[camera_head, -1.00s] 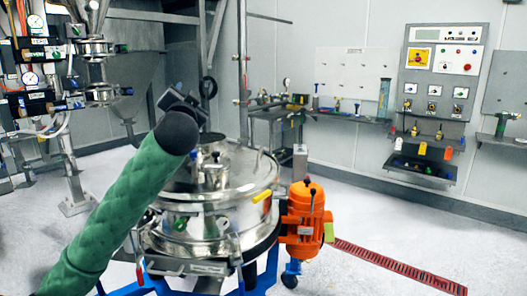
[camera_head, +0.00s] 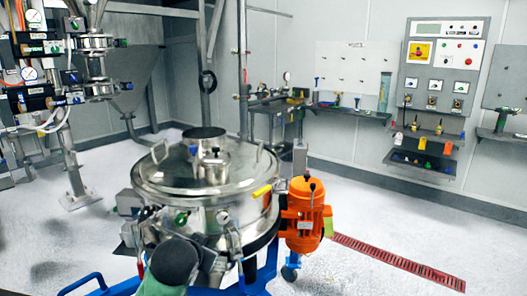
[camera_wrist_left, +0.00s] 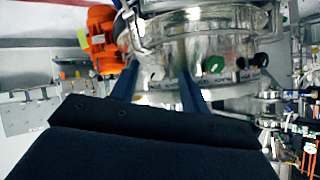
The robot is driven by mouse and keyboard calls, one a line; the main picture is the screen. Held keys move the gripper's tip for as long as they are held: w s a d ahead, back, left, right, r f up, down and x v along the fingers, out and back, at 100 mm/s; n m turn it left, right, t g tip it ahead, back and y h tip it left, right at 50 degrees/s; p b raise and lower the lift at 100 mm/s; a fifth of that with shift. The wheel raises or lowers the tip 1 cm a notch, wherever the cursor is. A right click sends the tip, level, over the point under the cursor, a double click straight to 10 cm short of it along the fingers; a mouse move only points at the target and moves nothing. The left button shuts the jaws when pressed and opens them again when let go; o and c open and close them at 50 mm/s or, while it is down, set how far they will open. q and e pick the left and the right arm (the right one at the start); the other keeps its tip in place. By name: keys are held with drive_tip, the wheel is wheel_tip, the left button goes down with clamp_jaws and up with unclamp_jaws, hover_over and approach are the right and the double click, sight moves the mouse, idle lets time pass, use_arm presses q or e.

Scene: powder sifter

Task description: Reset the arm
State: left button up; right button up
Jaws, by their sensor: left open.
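My left arm in its green sleeve (camera_head: 165,287) comes up from the bottom edge in the head view, low in front of the steel sifter (camera_head: 205,172). In the left wrist view my left gripper (camera_wrist_left: 155,77) shows two dark fingers, spread apart with nothing seen between them. The sifter's steel side (camera_wrist_left: 205,45) lies beyond the fingertips in that view; I cannot tell the exact distance. My right gripper is in neither view.
An orange motor (camera_head: 305,215) is on the sifter's right side, and it also shows in the left wrist view (camera_wrist_left: 103,40). A blue wheeled frame (camera_head: 88,283) is under the sifter. A control panel (camera_head: 440,75) hangs at the back right. The white floor (camera_head: 385,225) is clear at right.

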use_arm(q)
drive_tip(key=s+d+f+n+g+h, duration=0.1)
drive_tip(key=s+f+g, duration=0.8)
drive_tip(key=s+f, duration=2.4)
drive_tip(key=s+d+n, duration=0.1)
drive_tip(key=s, duration=0.2)
drive_tip(key=shift+s+f+n+p, duration=0.15)
drive_tip(key=shift+n+p, duration=0.15)
drive_tip(key=shift+p, duration=0.05)
